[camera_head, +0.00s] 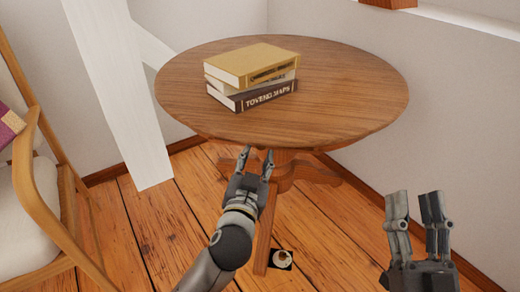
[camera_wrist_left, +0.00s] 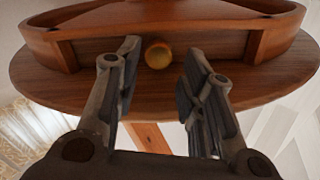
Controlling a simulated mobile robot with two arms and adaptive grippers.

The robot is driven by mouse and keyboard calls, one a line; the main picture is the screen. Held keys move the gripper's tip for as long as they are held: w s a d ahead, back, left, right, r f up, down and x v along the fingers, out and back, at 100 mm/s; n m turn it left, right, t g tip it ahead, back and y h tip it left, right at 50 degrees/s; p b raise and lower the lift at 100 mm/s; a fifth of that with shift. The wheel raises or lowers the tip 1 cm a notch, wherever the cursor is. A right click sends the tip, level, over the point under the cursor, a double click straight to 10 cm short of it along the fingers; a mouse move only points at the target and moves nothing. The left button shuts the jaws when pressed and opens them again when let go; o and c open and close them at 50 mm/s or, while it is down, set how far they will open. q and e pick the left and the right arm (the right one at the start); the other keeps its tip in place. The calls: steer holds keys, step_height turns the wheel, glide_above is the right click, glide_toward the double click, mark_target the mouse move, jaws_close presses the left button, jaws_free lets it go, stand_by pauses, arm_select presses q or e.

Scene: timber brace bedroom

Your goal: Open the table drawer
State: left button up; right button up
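The round wooden table (camera_head: 340,95) stands in the middle of the head view. Its drawer is hidden there under the tabletop's front edge. In the left wrist view, the brown drawer front (camera_wrist_left: 210,45) shows with a round brass knob (camera_wrist_left: 158,55), and it looks shut. My left gripper (camera_head: 259,160) is below the tabletop's near edge. It is open in the wrist view (camera_wrist_left: 161,58), with one finger on each side of the knob and visible gaps between. My right gripper (camera_head: 415,200) is open and empty at the lower right, away from the table.
Several stacked books (camera_head: 252,75) lie on the tabletop. A wooden chair (camera_head: 50,190) with a pale cushion is at the left. A white slanted beam (camera_head: 115,90) stands behind it. White walls close in behind the table and at right.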

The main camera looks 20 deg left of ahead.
arm_select(q)
steer(key=shift+w+a+b, duration=0.15)
steer(key=shift+w, duration=1.05)
steer(key=shift+w+a+b, duration=0.1)
steer(key=shift+w+b, duration=0.05)
steer(key=shift+w, duration=1.05)
arm_select(e)
steer(key=shift+s+d+r+t+y, duration=0.1)
steer(key=shift+s+r+t+y, duration=0.05)
steer(key=shift+s+r+t, duration=0.5)
steer(key=shift+s+r+t+y, duration=0.15)
steer(key=shift+s+r+t, duration=0.3)
steer(key=shift+r, duration=0.25)
arm_select(q)
steer(key=shift+c, duration=0.3)
jaws_close()
arm_select(e)
steer(key=shift+w, duration=0.1)
